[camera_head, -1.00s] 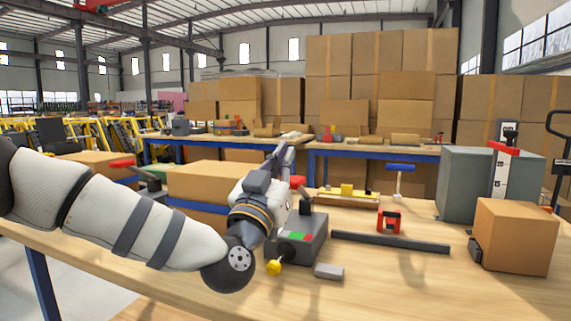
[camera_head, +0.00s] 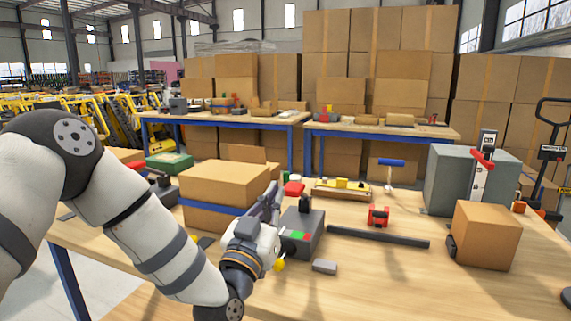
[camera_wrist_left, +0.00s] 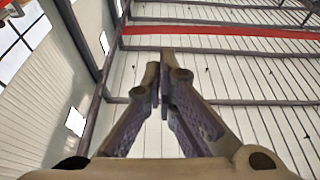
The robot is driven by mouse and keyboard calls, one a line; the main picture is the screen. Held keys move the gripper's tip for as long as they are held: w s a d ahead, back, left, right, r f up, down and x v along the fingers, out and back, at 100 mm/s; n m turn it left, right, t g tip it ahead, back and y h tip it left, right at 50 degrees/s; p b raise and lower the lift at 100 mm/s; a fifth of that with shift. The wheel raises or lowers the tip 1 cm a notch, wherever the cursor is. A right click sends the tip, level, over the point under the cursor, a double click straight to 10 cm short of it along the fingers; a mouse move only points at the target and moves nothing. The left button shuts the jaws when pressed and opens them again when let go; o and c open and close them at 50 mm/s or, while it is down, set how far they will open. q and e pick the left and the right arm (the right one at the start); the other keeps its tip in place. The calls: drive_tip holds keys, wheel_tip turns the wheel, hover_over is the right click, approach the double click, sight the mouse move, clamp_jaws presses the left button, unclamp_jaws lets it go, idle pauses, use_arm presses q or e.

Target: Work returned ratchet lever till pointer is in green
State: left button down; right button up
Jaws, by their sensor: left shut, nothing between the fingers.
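A grey box (camera_head: 304,240) with a green and red band (camera_head: 295,235) on its front stands on the workbench, with a black upright piece (camera_head: 305,204) on top and a yellow knob (camera_head: 279,266) at its lower front. I cannot make out a pointer. A red-ended part (camera_head: 294,189) shows behind the box; I cannot tell whether it is the lever handle. My left gripper (camera_head: 274,187) is shut, empty and pointing up, just left of the box and partly covering its side. In the left wrist view the closed fingers (camera_wrist_left: 160,80) show against the roof. My right gripper is out of view.
A cardboard box (camera_head: 225,183) stands behind my left arm. A dark bar (camera_head: 378,237), a small grey block (camera_head: 324,267) and a red frame (camera_head: 378,215) lie to the right. Further right are a carton (camera_head: 487,236) and a grey cabinet (camera_head: 450,178). The front right bench is clear.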

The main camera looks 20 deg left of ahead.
use_arm(q)
wheel_tip(320, 180, up, 3)
drive_tip(key=b, duration=0.1)
hover_over(299, 195)
drive_tip(key=s+a, duration=0.2)
drive_tip(key=shift+w+d+f, duration=0.1)
drive_tip(key=shift+f, duration=1.85)
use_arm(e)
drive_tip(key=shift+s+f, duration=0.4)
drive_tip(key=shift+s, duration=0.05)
